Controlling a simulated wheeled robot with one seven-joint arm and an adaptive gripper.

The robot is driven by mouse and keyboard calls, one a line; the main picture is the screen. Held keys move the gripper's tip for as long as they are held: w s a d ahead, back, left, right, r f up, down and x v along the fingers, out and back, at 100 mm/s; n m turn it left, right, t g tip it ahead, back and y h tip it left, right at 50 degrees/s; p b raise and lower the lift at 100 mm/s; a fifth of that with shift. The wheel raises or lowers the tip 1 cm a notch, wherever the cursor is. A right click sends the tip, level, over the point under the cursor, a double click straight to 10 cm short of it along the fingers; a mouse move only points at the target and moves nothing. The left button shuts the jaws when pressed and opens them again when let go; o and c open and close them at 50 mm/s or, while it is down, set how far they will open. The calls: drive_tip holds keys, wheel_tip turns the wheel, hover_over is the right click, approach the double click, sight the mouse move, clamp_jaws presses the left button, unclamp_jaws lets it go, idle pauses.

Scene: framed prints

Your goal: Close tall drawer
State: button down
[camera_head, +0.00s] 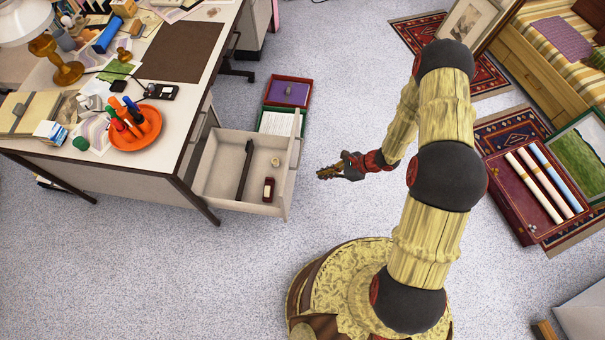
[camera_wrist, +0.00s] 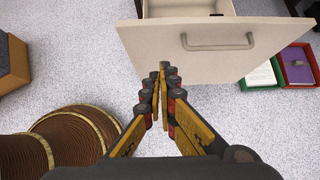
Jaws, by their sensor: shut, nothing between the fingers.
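The tall drawer (camera_head: 228,180) is pulled out from the white desk (camera_head: 100,160) in the head view. Inside it lie a dark long object (camera_head: 245,170), a small beige round item and a dark red bottle-like item (camera_head: 268,189). In the wrist view its front panel (camera_wrist: 160,45) shows a grey bar handle (camera_wrist: 218,43). My gripper (camera_head: 322,174) is just right of the drawer front in the head view, with a gap between them. It also shows in the wrist view (camera_wrist: 164,68), fingers together and empty, pointing at the panel left of the handle.
Red and green trays (camera_head: 290,92) stand on the floor beyond the drawer. A dark red case with rolled papers (camera_head: 540,190) lies on a rug at the right. The desktop is crowded. Grey floor is free around the drawer front.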

drive_tip(key=a+r+b+x, duration=0.2)
drive_tip(key=b+x, duration=0.1)
drive_tip(key=x, duration=0.9)
drive_tip(key=shift+w+a+f, duration=0.2)
drive_tip(key=shift+f, duration=0.05)
